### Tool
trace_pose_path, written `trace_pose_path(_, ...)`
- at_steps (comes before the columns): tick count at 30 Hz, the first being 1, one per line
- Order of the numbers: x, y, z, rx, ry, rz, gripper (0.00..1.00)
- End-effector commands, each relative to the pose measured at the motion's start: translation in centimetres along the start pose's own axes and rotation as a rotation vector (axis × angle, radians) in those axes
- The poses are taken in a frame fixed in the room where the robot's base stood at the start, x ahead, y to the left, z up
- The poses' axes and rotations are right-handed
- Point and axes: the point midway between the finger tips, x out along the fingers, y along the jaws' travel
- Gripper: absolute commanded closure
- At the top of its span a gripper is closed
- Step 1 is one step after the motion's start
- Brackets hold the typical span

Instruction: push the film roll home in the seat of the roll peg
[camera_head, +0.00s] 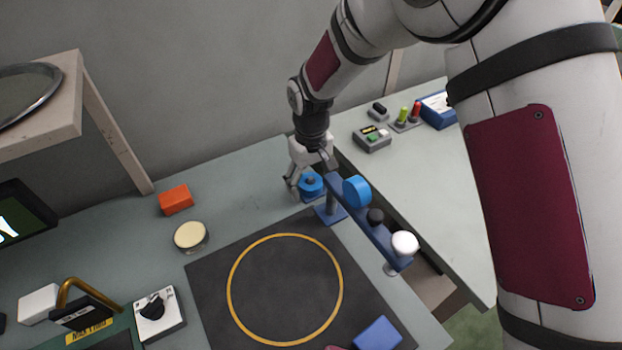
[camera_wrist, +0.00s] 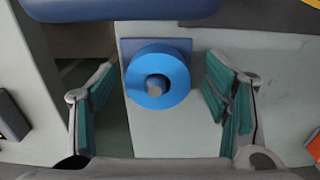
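The film roll (camera_head: 311,181) is a bright blue ring beside the blue stand. In the wrist view the film roll (camera_wrist: 140,78) sits around the grey end of the roll peg (camera_wrist: 156,85), a little off centre in the hole. A blue plate (camera_wrist: 128,46) shows behind the roll; whether the roll touches it is hidden. My gripper (camera_head: 307,178) is at the roll in the head view. In the wrist view my gripper (camera_wrist: 158,80) is open, with one teal-padded finger on each side of the roll and clear gaps to both.
A blue bar (camera_head: 380,236) carries a blue disc (camera_head: 357,191), a black knob (camera_head: 375,216) and a white knob (camera_head: 404,243) close to my gripper. A dark mat (camera_head: 215,290) with a yellow ring lies in front. An orange block (camera_head: 176,199) and a cream-topped tin (camera_head: 190,236) stand left.

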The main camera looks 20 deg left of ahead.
Motion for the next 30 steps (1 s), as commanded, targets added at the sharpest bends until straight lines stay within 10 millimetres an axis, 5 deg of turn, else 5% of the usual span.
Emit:
trace_pose_path(8, -0.1, 0.3, -0.3, 0.001, 0.006, 0.002, 0.31)
trace_pose_path(21, -6.2, 0.1, 0.0, 0.001, 0.009, 0.003, 0.31)
trace_pose_path(30, -7.9, 0.1, 0.2, 0.001, 0.006, 0.003, 0.31)
